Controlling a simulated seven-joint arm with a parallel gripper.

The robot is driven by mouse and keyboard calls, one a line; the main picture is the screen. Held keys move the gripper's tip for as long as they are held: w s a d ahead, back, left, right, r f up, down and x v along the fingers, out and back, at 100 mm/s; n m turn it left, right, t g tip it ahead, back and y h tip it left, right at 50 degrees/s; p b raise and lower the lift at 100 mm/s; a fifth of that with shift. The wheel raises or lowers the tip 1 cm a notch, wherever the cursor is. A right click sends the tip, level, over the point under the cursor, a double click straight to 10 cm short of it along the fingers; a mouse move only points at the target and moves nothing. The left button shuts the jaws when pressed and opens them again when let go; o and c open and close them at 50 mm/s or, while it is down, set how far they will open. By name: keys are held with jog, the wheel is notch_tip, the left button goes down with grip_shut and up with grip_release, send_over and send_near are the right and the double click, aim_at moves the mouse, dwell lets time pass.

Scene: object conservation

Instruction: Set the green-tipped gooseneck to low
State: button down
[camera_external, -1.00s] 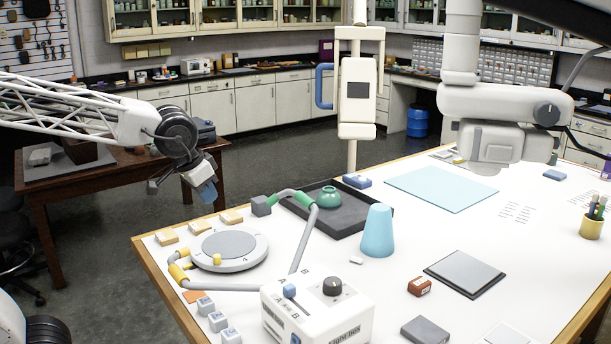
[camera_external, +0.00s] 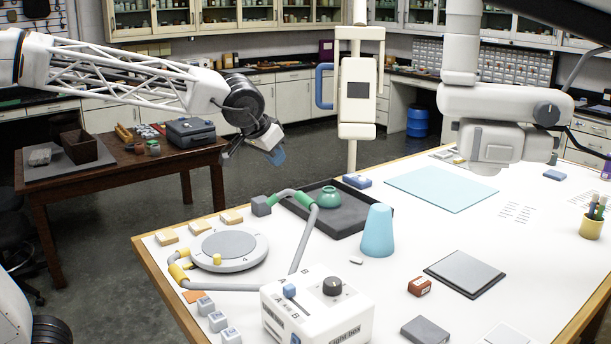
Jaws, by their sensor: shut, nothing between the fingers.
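The green-tipped gooseneck (camera_external: 314,226) is a grey bent tube that rises from the white light box (camera_external: 318,310). Its green band (camera_external: 283,196) lies near the top of the bend, and a dark grey block-shaped head (camera_external: 261,205) is at its end, beside the black tray. A second gooseneck (camera_external: 235,287) with a yellow band (camera_external: 178,273) runs low to the left from the box. My gripper (camera_external: 277,156) is shut and empty. In the picture it is above the green band and grey head, apart from them.
A round turntable (camera_external: 229,248) lies left of the gooseneck. A black tray (camera_external: 350,238) with a green pot (camera_external: 328,196) is behind it, and a blue cone-shaped cup (camera_external: 378,232) stands to its right. Wooden blocks (camera_external: 198,227) and labelled cubes (camera_external: 217,321) line the left edge.

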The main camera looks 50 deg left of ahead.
aim_at(305, 195)
jog(key=shift+f, duration=0.1)
jog(key=x, duration=1.4)
dwell(0.7)
jog(key=shift+w+a+f+g, duration=0.1)
jog(key=shift+w+f+g, duration=0.55)
jog(key=shift+w, duration=0.25)
jog(key=w+f+g, duration=0.4)
jog(key=w+f, duration=0.1)
jog(key=f, duration=0.3)
jog(key=shift+w+a+f+h, duration=0.2)
jog(key=shift+a+f+h, duration=0.05)
jog(key=shift+h, duration=0.05)
